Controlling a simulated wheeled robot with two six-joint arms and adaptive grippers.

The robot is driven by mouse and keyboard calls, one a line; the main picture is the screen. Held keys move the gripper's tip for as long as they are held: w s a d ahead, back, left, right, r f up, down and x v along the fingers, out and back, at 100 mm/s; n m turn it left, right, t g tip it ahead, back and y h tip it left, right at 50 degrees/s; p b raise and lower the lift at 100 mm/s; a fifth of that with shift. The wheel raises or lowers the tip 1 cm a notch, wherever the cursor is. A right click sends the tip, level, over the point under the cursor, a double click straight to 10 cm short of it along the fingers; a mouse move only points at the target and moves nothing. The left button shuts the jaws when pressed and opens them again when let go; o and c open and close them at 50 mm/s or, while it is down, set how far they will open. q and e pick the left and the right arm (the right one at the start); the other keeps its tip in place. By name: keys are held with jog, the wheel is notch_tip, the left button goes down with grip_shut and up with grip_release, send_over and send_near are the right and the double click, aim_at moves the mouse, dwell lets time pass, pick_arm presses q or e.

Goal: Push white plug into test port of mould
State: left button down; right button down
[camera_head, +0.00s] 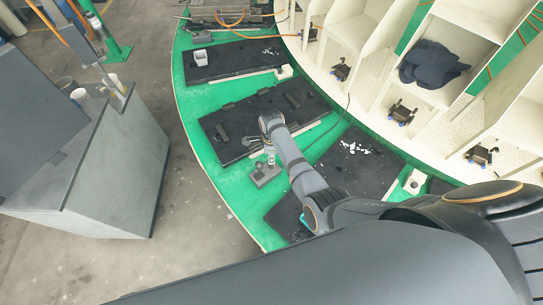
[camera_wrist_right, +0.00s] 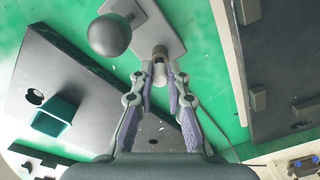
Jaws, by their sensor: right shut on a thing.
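My right gripper (camera_wrist_right: 160,76) is shut on a small white plug (camera_wrist_right: 159,71), with one fingertip on each side of it. Just beyond the plug is a short brownish cylinder (camera_wrist_right: 160,51) at the edge of a grey plate (camera_wrist_right: 157,25), which I take to be the mould with its port. Plug and cylinder look in line; I cannot tell whether they touch. A dark ball knob (camera_wrist_right: 110,35) rises from the plate. In the head view, my right gripper (camera_head: 268,150) hangs over the grey mould (camera_head: 265,178) on the green carousel; the plug is too small to make out there.
Black mats (camera_head: 225,61) with dark blocks lie on the green carousel top (camera_head: 205,171). White shelf compartments (camera_head: 460,22) stand behind, one holding a dark cloth (camera_head: 432,64). A grey cabinet (camera_head: 115,165) stands at left, across open floor. A dark green cup (camera_wrist_right: 55,113) sits near the gripper.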

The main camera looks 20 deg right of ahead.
jog(key=shift+f+b, duration=0.55)
jog(key=shift+f, duration=0.35)
jog(key=c, duration=1.3)
grip_release()
jog(key=shift+o, duration=0.2)
jog(key=shift+r, duration=0.1)
notch_tip(320, 180, up, 7)
jog(key=shift+r, duration=0.15)
